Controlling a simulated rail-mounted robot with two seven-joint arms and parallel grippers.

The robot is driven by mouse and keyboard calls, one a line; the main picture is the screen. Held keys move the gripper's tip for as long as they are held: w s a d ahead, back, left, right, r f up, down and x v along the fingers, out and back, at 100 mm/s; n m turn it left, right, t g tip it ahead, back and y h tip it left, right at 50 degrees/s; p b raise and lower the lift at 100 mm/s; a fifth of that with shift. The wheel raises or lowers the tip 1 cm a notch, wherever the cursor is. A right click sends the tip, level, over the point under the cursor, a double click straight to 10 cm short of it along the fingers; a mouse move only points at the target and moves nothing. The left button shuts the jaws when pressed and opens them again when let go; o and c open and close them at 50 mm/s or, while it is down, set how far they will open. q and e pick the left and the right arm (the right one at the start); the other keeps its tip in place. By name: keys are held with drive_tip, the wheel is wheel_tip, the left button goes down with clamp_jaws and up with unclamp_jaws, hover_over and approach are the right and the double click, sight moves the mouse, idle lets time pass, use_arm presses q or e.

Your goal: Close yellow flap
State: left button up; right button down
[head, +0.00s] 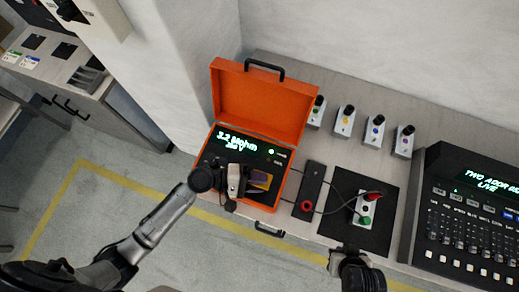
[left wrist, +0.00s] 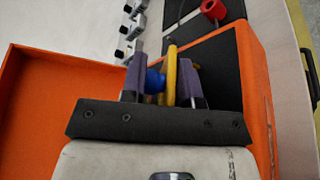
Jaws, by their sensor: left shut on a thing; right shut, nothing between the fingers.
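The yellow flap (left wrist: 171,72) shows as a thin upright yellow piece between the purple fingers of my left gripper (left wrist: 163,85) in the left wrist view. A round blue part sits beside it, also between the fingers. In the head view my left gripper (head: 258,181) is down inside the open orange case (head: 262,98), and a bit of yellow shows at its fingers. The gripper and wrist hide most of the flap, so its angle cannot be told. My right gripper (head: 347,252) is shut and empty at the front edge of the black mat.
The case's lit display (head: 238,143) lies behind my left gripper. A black bar-shaped device (head: 312,188) and a black mat (head: 340,222) with a small box (head: 363,210) lie to the right. Several small knobbed boxes (head: 374,131) line the wall. A black mixing console (head: 465,215) stands far right.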

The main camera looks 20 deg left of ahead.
use_arm(q)
drive_tip(key=shift+r+m+b, duration=0.15)
drive_tip(key=shift+m+b, duration=0.15)
idle(0.4)
drive_tip(key=o, duration=0.7)
drive_tip(key=shift+o, duration=0.2)
drive_tip(key=shift+s, duration=0.1)
drive_tip(key=v, duration=0.8)
drive_tip(key=b+v, duration=0.1)
drive_tip(key=v, duration=0.3)
drive_tip(key=shift+s+a+f, duration=0.2)
drive_tip(key=shift+a, duration=0.1)
drive_tip(key=shift+s+a+r, duration=0.15)
drive_tip(key=shift+a, duration=0.4)
